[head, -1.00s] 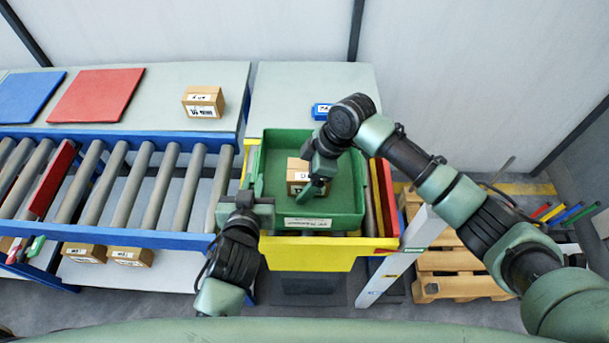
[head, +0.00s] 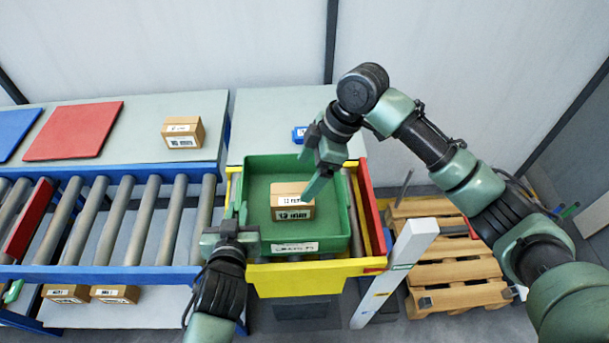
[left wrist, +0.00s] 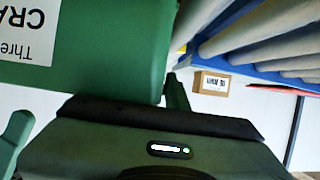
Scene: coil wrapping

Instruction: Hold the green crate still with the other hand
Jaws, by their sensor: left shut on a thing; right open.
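The green crate (head: 342,227) sits in a yellow holder at the end of the roller conveyor. A cardboard box (head: 292,202) with white labels lies inside it. My left gripper (head: 232,232) is shut on the crate at its front left corner; in the left wrist view the green crate wall (left wrist: 105,60) with its white label shows between the fingers. My right gripper (head: 312,176) is open above the right part of the crate, with one finger overlapping the box's right edge in the picture. I cannot tell whether that finger touches the box.
The yellow holder (head: 300,280) surrounds the crate. The roller conveyor (head: 140,220) runs off to the left. Behind it a table carries another cardboard box (head: 183,132) and a red panel (head: 75,131). A white post (head: 395,270) and a wooden pallet (head: 455,265) stand on the right.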

